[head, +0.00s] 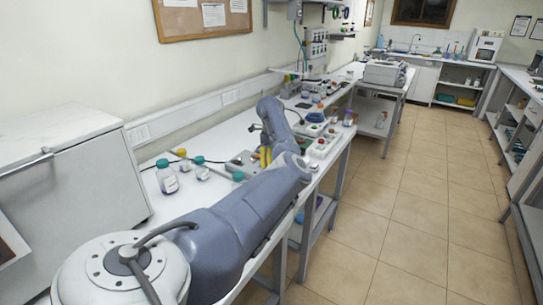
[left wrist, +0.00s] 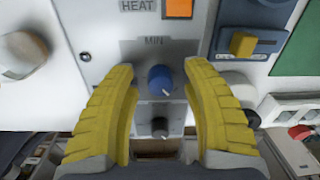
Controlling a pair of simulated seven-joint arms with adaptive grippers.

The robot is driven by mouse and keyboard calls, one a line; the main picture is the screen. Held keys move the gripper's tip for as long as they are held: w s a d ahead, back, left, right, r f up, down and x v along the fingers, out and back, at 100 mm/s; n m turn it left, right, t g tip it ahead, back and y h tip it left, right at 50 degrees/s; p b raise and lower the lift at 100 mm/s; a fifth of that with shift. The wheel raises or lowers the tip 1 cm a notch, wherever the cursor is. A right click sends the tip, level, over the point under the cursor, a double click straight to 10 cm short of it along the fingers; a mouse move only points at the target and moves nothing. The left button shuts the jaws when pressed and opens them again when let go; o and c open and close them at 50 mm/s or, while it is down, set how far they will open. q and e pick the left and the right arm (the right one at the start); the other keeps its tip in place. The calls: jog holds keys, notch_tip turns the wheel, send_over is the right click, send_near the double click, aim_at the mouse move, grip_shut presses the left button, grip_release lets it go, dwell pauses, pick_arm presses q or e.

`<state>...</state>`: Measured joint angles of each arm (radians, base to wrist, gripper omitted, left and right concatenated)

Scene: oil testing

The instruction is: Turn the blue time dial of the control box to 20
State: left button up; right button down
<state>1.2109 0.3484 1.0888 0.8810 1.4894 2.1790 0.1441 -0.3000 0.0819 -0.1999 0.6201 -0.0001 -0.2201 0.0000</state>
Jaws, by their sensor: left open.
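The control box (left wrist: 110,42) fills the upper middle of the left wrist view, with "HEAT" and "MIN" labels on its pale face. The blue time dial (left wrist: 160,80) is below the "MIN" label, with a light pointer mark toward its lower right. A dark grey knob (left wrist: 159,127) is below it. My left gripper (left wrist: 162,85) is open, its yellow fingers on either side of the blue dial with gaps visible. In the head view my left gripper (head: 265,156) is small over the bench, and the dial cannot be made out there. My right gripper is not in view.
An orange square (left wrist: 178,8) and a yellow knob (left wrist: 242,43) on a blue plate are near the fingers. A red button (left wrist: 299,132) is at the right. In the head view, capped bottles (head: 167,178) stand on the white bench (head: 150,195).

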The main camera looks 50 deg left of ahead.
pick_arm(q)
jog(key=shift+o, duration=0.3)
grip_shut()
jog(key=shift+m, duration=0.3)
jog(key=m, duration=0.5)
jog(key=shift+r, duration=0.1)
jog(key=m, duration=0.6)
jog(key=shift+a, duration=0.15)
jog(key=shift+r, duration=0.1)
dwell(0.5)
